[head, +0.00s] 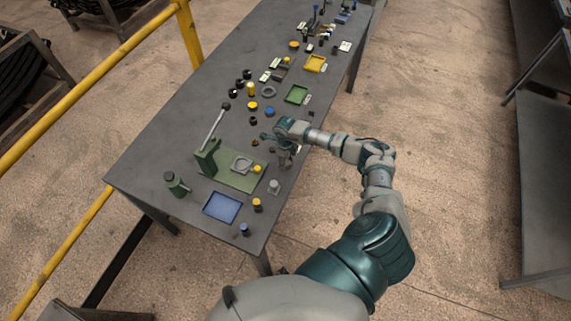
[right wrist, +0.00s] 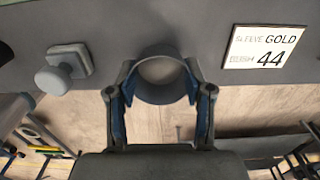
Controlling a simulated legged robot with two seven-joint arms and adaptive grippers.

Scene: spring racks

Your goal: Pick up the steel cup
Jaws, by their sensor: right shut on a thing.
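My right gripper (head: 282,152) is at the right edge of the grey table in the head view, beside the green base plate. In the right wrist view my right gripper (right wrist: 160,82) is shut on a round, hollow grey piece, the steel cup (right wrist: 158,97), with one finger on each side of its wall. Its opening faces the camera. In the head view the cup is too small and too covered by the gripper to make out. I cannot tell whether it touches the table. My left gripper is not in view.
The green press plate (head: 226,178) with a lever, a blue tray (head: 222,207), a grey knob (head: 274,187) and a green tray (head: 297,94) stand nearby. The wrist view shows a grey knob (right wrist: 58,72) and a label (right wrist: 265,47) reading "GOLD 44".

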